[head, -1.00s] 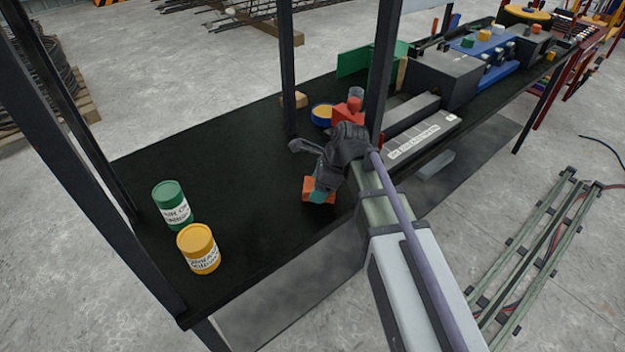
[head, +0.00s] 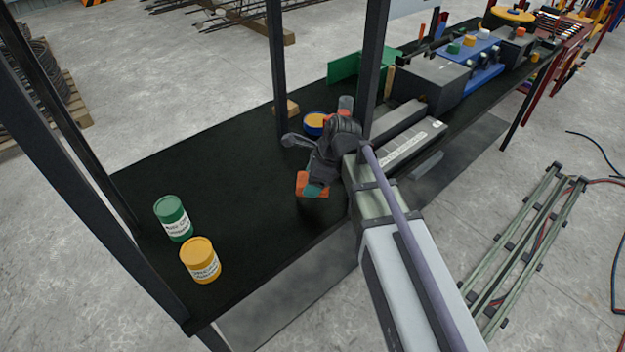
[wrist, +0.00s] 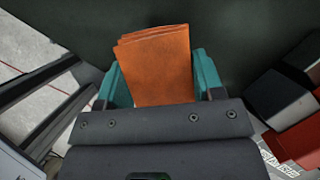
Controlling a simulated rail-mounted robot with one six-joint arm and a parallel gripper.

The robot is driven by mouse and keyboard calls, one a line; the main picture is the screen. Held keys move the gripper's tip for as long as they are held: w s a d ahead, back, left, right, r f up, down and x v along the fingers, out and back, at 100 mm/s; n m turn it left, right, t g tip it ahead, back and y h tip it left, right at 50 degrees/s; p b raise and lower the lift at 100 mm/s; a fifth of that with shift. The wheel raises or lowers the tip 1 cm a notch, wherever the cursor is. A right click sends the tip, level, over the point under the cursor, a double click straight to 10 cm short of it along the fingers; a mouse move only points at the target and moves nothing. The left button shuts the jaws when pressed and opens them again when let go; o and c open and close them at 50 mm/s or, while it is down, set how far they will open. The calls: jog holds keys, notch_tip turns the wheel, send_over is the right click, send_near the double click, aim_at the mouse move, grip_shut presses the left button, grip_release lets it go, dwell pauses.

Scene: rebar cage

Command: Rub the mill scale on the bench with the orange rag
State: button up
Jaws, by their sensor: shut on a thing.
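The orange rag (wrist: 155,62) is a folded block held between the teal fingers of my gripper (wrist: 160,85) in the wrist view. In the head view the rag (head: 303,183) shows at the end of my gripper (head: 314,189), over the black bench (head: 230,165) near its front edge. Whether the rag touches the bench top or hovers just above it, I cannot tell. No mill scale can be made out on the dark surface; my arm and the rag hide part of it.
A green can (head: 173,218) and a yellow can (head: 200,261) stand at the bench's near left end. Dark upright posts (head: 279,60) rise along the bench. A blue-rimmed tub (head: 316,124) and grey blocks (head: 412,143) lie beyond my gripper. The bench's left middle is clear.

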notch_tip(320, 180, up, 3)
jog(key=p, duration=0.3)
jog(key=shift+r, duration=0.1)
dwell(0.5)
